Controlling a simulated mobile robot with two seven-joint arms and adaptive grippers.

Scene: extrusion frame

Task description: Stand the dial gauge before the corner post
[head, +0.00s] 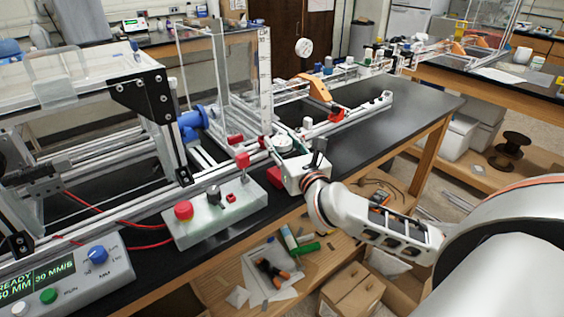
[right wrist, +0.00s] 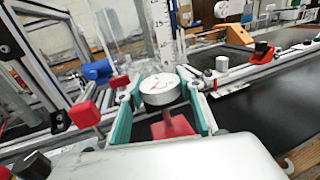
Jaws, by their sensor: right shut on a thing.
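The dial gauge shows in the right wrist view as a round white dial (right wrist: 161,88) with a red foot (right wrist: 172,126) below it. My right gripper (right wrist: 163,104) is shut on it, with a green-padded finger on each side. In the head view the white dial (head: 283,142) shows just beyond my right gripper (head: 284,153), near the bench's front edge. Whether the foot touches the bench is unclear. An upright frame post (head: 176,150) under a black corner bracket (head: 146,97) stands left of the gauge; I cannot tell if it is the corner post. My left gripper is not in view.
A control box (head: 213,212) with a red button and a lever stands left of my right gripper. A clear ruled upright (head: 265,75) stands behind the gauge. The black bench top (head: 400,120) is clear to the right. A display unit (head: 70,278) is at the lower left.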

